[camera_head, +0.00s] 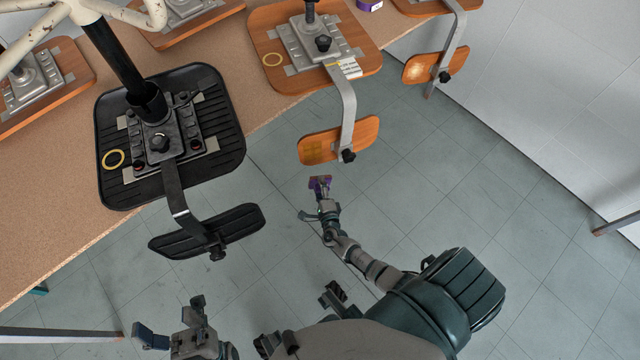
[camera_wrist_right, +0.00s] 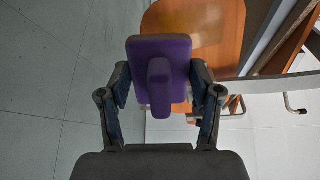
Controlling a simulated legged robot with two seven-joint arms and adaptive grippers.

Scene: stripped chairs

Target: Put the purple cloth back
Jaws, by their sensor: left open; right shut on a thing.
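The purple cloth (camera_head: 320,183) looks like a stiff flat purple pad with a raised grip in the right wrist view (camera_wrist_right: 143,55). My right gripper (camera_head: 321,198) is shut on it, with one finger at each side of the pad. It is held in the air over the floor, just below the orange wooden chair back (camera_head: 318,147) in the head view. My left gripper (camera_head: 173,322) is open and empty at the bottom left, over the floor and below the black chair.
A tan table (camera_head: 50,220) fills the upper left. Upturned chairs rest on it: a black one (camera_head: 215,100) and several wooden ones (camera_head: 268,30). Their backs overhang the edge. A purple box (camera_head: 369,5) lies at the top.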

